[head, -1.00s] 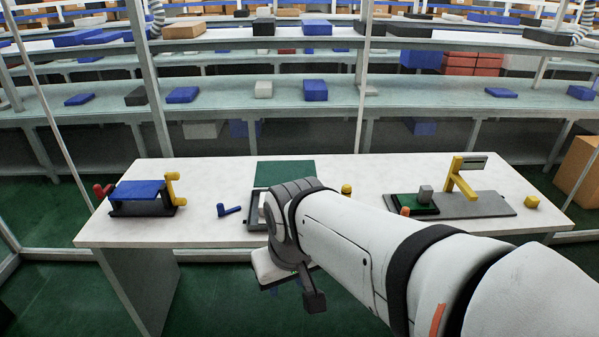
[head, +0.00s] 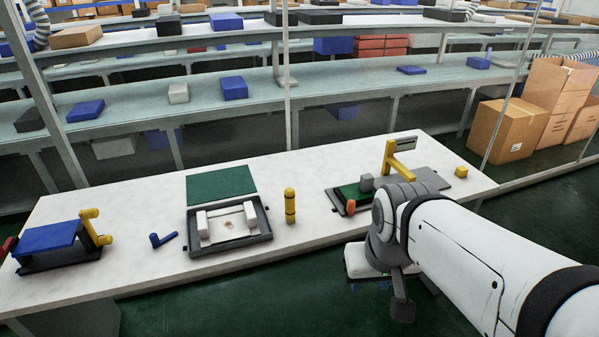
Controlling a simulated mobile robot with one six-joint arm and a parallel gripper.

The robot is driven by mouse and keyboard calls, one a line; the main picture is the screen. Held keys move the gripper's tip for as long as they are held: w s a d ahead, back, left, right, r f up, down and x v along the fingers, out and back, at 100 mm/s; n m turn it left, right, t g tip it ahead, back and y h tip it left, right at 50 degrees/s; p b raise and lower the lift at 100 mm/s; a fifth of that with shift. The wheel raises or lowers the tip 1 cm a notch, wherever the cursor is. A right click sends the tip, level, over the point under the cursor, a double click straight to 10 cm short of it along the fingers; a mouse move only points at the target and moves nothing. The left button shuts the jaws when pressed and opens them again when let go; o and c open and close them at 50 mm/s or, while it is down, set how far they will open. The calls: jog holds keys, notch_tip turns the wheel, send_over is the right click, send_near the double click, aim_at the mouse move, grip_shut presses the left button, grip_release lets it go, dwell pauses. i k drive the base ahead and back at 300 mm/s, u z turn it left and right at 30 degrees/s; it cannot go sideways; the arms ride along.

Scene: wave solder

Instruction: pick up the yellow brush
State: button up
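The yellow brush (head: 290,206) looks like a short yellow rod with dark bands on the white table, between a grey tray and the green-and-grey fixture. Nothing touches it. My gripper (head: 382,283) is at the end of my white arm, past the table's front edge, below and to the right of the brush in the picture. Its fingers are mostly hidden by my wrist, so I cannot tell whether they are open or shut.
Shelves stand behind.

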aim_at(290, 193)
jog(key=u, duration=0.05)
jog(key=i, duration=1)
jog(key=z, duration=0.1)
